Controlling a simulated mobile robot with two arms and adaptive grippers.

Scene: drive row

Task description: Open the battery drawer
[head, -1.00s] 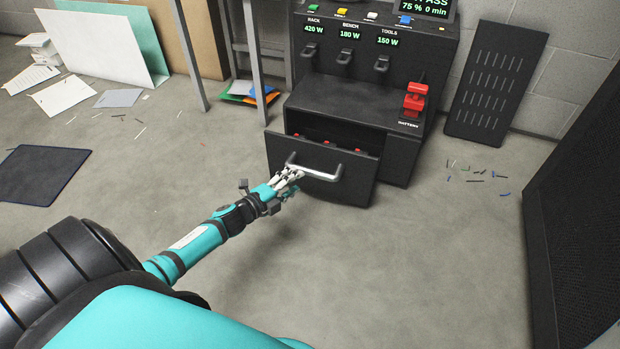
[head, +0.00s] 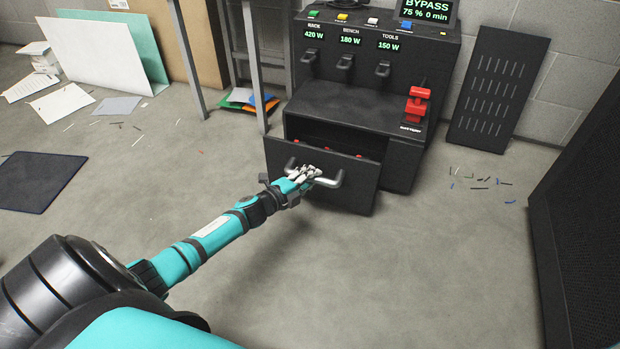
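The battery drawer (head: 345,188) is at the bottom of the black power cabinet. It is partly open, its front standing out from the cabinet, with red parts (head: 325,150) showing inside. My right gripper is not in view.
The black cabinet (head: 345,105) has a red battery switch (head: 416,105) at its right and a screen reading BYPASS (head: 428,9). A black perforated panel (head: 497,90) leans on the wall. A dark cabinet (head: 585,220) stands at the right. The floor before the drawer is clear.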

